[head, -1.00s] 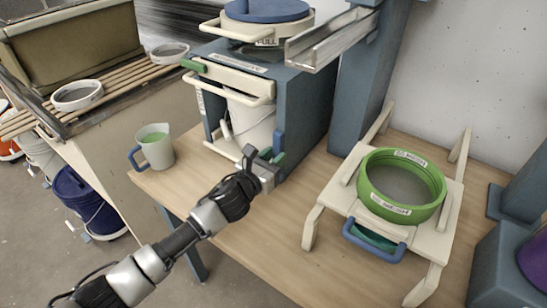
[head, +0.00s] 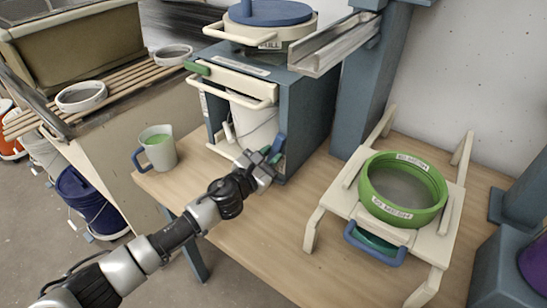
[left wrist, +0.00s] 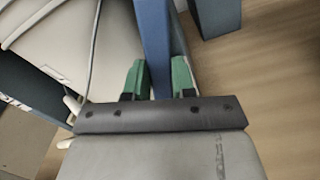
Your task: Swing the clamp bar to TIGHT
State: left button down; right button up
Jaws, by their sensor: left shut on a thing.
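The blue clamp bar (head: 278,145) is at the lower right front edge of the dark blue-grey cabinet (head: 304,120). My left gripper (head: 270,158) is at the bar, its arm coming in from the lower left. In the left wrist view the blue bar (left wrist: 154,45) runs between the two green fingertips (left wrist: 159,78), and the gripper is shut on it. A white bucket (head: 252,122) stands inside the cabinet, just behind the bar; its side also shows in the left wrist view (left wrist: 75,45). I cannot read a TIGHT mark. My right gripper is not in view.
A jug of green liquid (head: 157,147) stands on the table left of the cabinet. A green sieve (head: 402,190) sits on a cream stand (head: 432,235) to the right. A metal chute (head: 335,45) hangs above. Bare tabletop (head: 275,225) lies in front of the cabinet.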

pick_arm(q)
jog(key=shift+w+a+r+m+p, duration=0.2)
jog(key=shift+w+a+m+p, duration=0.1)
jog(key=shift+m, duration=0.55)
jog(key=shift+w+a+r+m+p, duration=0.15)
jog(key=shift+a+m, duration=0.15)
jog(key=shift+m, duration=0.55)
jog(key=c, duration=0.9)
grip_release()
jog(key=v, duration=1.1)
jog(key=shift+w+p, duration=0.1)
jog(key=shift+p, duration=0.3)
